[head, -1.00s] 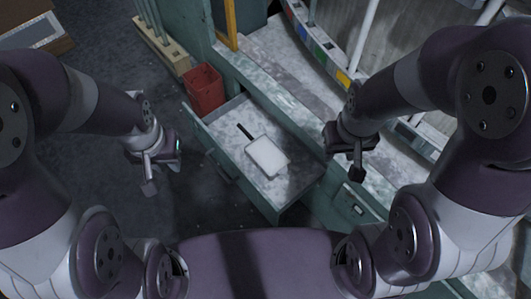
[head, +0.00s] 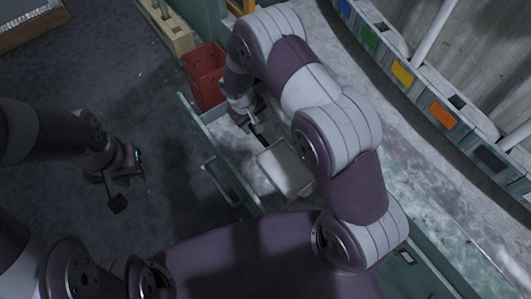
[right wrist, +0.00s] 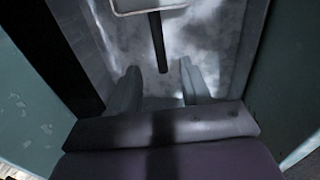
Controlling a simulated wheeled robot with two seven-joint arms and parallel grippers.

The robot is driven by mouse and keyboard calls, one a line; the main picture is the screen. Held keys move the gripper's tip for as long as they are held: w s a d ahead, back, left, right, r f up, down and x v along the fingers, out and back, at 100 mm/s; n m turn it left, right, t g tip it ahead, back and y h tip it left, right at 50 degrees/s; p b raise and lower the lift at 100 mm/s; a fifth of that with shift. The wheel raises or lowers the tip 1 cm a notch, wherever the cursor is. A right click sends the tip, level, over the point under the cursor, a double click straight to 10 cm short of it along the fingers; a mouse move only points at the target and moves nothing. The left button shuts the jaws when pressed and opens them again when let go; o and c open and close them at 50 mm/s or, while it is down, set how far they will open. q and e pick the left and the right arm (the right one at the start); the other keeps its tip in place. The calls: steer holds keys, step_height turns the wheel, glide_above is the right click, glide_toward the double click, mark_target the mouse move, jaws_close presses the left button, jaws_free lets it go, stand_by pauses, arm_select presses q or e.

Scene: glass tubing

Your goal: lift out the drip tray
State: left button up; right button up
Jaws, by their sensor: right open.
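The drip tray (head: 286,170), a pale square pan with a dark handle, lies in the open drawer (head: 219,137). In the right wrist view only the pan's edge (right wrist: 150,6) and the dark handle (right wrist: 158,45) show. My right gripper (right wrist: 159,72) is open, pointing down at the handle. The handle's end shows between the two fingertips; I cannot tell how far below them it lies. In the head view my right arm partly covers the pan and drawer. My left gripper (head: 114,192) hangs over the floor left of the drawer, apart from everything; its jaws are unclear.
A red bin (head: 205,76) stands just beyond the drawer's far end. A wooden rack (head: 165,28) is on the floor behind it. A curved rail with coloured squares (head: 402,73) runs along the bench at right.

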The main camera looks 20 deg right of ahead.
mark_target(261, 138)
steer(key=d+f+b, duration=0.1)
steer(key=f, duration=0.3)
steer(key=f+b, duration=0.1)
steer(key=f, duration=0.3)
steer(key=d+f+b, duration=0.1)
steer(key=f, duration=0.2)
steer(key=shift+d+f, duration=0.35)
steer(key=shift+f, duration=0.05)
arm_select(q)
steer(key=f, duration=0.1)
steer(key=s+f, duration=0.1)
steer(key=f, duration=0.1)
steer(key=shift+f, duration=0.15)
arm_select(e)
steer(key=shift+r, duration=0.1)
jaws_close()
